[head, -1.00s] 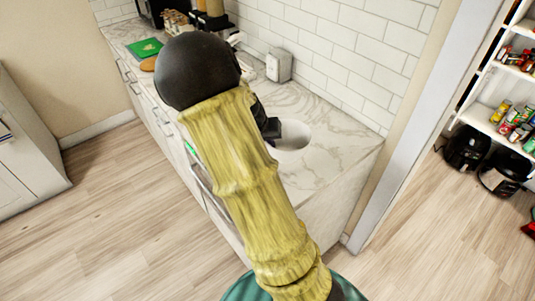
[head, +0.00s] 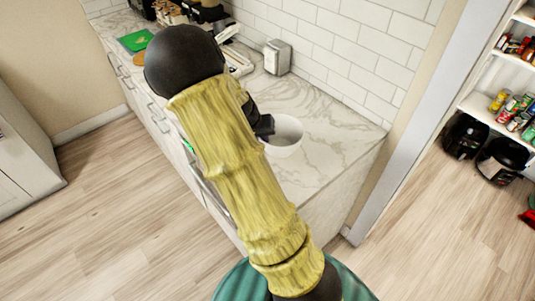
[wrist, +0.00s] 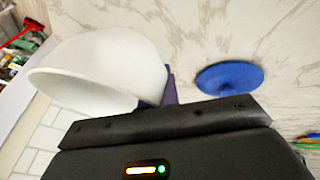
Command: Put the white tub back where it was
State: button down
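The white tub (head: 285,137) is over the right part of the marble counter in the head view, its open mouth showing. It fills the upper left of the wrist view (wrist: 120,65), seen from the side. My gripper (head: 264,127) is at the tub's left side in the head view. In the wrist view a dark finger of my gripper (wrist: 170,88) meets the tub's edge, and the gripper appears shut on it. The other finger is hidden. I cannot tell how far the tub is above the counter.
The marble counter (head: 325,150) is bare to the right of the tub. A blue disc (wrist: 230,77) lies on it in the wrist view. A grey metal box (head: 277,57) stands by the tiled wall. A green board (head: 136,41) is at the far left end. Stocked shelves (head: 510,85) are at right.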

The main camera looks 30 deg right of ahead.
notch_tip(320, 180, down, 3)
jog(key=shift+w+f, duration=0.1)
jog(key=shift+f+p, duration=0.4)
jog(key=shift+f, duration=1.4)
jog(key=shift+f, duration=0.1)
jog(key=c, duration=1.6)
grip_release()
jog(key=shift+c, duration=0.2)
